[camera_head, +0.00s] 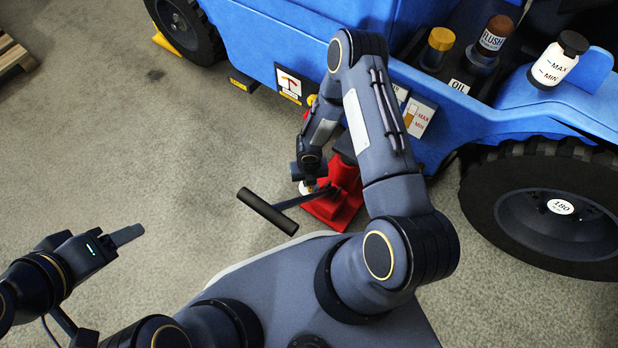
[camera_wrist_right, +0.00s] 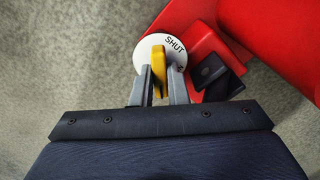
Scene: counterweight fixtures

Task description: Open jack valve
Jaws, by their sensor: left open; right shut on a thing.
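The red jack (camera_head: 338,197) stands on the floor beside the blue vehicle, with a black T-handle (camera_head: 267,211) reaching out to the left. In the right wrist view the jack's valve is a yellow lever (camera_wrist_right: 158,66) in front of a white round plate (camera_wrist_right: 151,45) marked "SHUT". My right gripper (camera_wrist_right: 160,88) is shut on the yellow lever, one finger on each side. In the head view my right gripper (camera_head: 308,186) is at the jack's left side, partly hidden by my arm. My left gripper (camera_head: 128,235) is open and empty at lower left, away from the jack.
The blue vehicle (camera_head: 262,40) fills the back, with a large black wheel (camera_head: 550,210) at right. Yellow-capped, brown-capped and white bottles (camera_head: 556,62) sit on it. A wooden pallet (camera_head: 12,55) is at upper left. The grey floor at left is clear.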

